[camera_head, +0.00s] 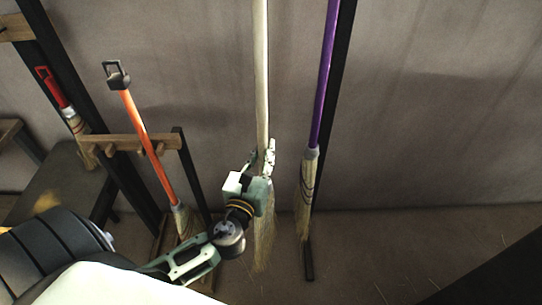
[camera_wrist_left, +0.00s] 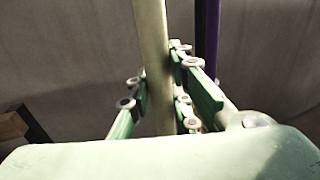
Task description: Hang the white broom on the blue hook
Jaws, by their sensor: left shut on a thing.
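The white broom (camera_head: 261,80) stands roughly upright in the head view, its straw head (camera_head: 265,245) at the bottom. My left gripper (camera_head: 266,158) is shut on its pale handle just above the straw. In the left wrist view the handle (camera_wrist_left: 153,60) passes between the fingers of my left gripper (camera_wrist_left: 160,100). The top of the white broom is outside the head view. I see no blue hook in either view. My right gripper is not in view.
A purple-handled broom (camera_head: 323,80) hangs close to the right, before a dark post. An orange-handled broom (camera_head: 146,140) stands left by a wooden peg rack (camera_head: 130,142). A red-handled broom (camera_head: 55,90) is farther left above a dark bench (camera_head: 60,190). Wall at right is clear.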

